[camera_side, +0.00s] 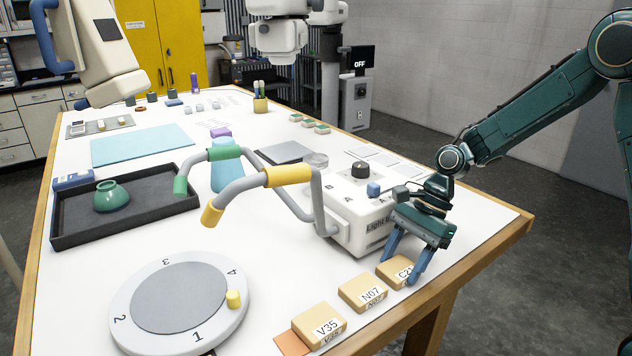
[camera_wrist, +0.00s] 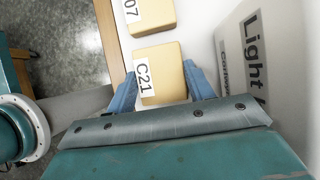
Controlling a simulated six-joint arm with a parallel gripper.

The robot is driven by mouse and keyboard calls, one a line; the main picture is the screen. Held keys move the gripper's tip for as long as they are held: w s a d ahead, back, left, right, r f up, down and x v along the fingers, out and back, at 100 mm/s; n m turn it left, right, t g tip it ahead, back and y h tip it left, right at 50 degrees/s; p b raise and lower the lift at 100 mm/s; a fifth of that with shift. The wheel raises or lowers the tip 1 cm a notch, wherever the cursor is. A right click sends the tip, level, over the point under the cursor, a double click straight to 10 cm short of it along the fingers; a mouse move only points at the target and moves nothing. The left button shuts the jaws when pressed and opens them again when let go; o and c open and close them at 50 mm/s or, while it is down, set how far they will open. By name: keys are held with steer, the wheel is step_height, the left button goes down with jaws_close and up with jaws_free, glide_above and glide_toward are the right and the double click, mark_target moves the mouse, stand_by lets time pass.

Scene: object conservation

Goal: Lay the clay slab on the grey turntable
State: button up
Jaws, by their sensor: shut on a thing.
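A round turntable (camera_side: 122,338) with a white rim numbered 1 to 4, a grey disc (camera_side: 178,296) and a yellow knob (camera_side: 233,299) sits at the front left in the side view. The disc is bare. Tan slab-like blocks lie along the front edge, labelled V35 (camera_side: 318,325), N07 (camera_side: 363,293) and C21 (camera_side: 394,271). No label names the clay slab. My gripper (camera_side: 400,270) is low over C21, its blue fingers shut on that block's sides. In the wrist view, block C21 (camera_wrist: 168,68) is between the fingers (camera_wrist: 160,88).
A white light-control box (camera_side: 358,230) stands close behind my gripper. Its grey curved arms (camera_side: 310,205) with yellow and green sleeves reach over the table toward the turntable. An orange piece (camera_side: 291,343) lies beside V35.

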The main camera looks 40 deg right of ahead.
steer(key=o, duration=1)
steer(key=v, duration=1.3)
steer(key=shift+d+r, duration=0.25)
steer(key=shift+r, duration=0.05)
steer(key=shift+a, duration=0.1)
